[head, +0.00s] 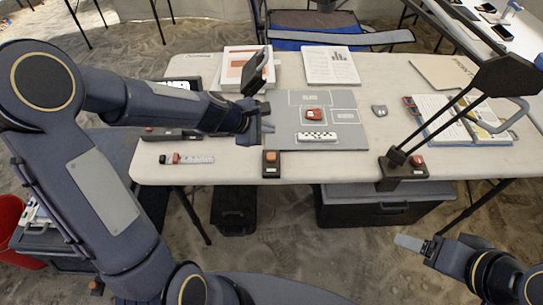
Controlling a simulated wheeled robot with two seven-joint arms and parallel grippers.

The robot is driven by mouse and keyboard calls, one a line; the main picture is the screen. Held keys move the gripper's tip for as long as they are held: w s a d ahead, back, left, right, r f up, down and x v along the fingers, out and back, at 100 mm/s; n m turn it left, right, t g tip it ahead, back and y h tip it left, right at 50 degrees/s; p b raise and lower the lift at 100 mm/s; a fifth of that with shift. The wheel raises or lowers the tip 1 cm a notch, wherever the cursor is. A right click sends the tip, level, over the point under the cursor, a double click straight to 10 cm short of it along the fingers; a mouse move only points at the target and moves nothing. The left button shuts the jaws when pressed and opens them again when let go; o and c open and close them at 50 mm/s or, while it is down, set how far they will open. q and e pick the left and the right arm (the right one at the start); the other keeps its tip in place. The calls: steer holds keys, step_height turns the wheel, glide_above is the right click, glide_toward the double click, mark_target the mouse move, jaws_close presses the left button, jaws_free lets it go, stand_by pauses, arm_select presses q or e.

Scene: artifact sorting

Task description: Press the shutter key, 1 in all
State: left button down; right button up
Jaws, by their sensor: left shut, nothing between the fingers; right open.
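A small dark box with an orange button (271,157) stands at the table's front edge. A second orange-red button (416,160) sits on the dark base of a stand at the front right. I cannot read which one is the shutter key. My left gripper (266,128) is shut and empty, just behind and above the first box, apart from it as far as I can see. My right gripper (408,242) is open and empty, low in front of the table at the right. A red object (313,114) and a white dotted strip (316,136) lie on the grey mat (348,136).
The stand's dark arm (455,108) slants up over an open notebook (434,108). A scale strip (196,159) lies at the front left of the table (230,174). Books (235,62) and papers (331,65) lie at the back. The front edge between the buttons is clear.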

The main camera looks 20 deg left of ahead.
mark_target(268, 158)
arm_select(q)
steer(key=shift+f+b, duration=4.2)
steer(key=shift+f, duration=0.2)
steer(key=shift+f, duration=0.1)
steer(key=shift+f+b, duration=0.3)
steer(key=shift+b, duration=0.1)
steer(key=shift+f+b, duration=0.5)
steer(key=shift+r, duration=0.15)
steer(key=shift+r+p, duration=0.75)
steer(key=shift+p, duration=0.1)
step_height(268, 158, up, 5)
steer(key=p, duration=0.5)
steer(key=shift+r, duration=0.1)
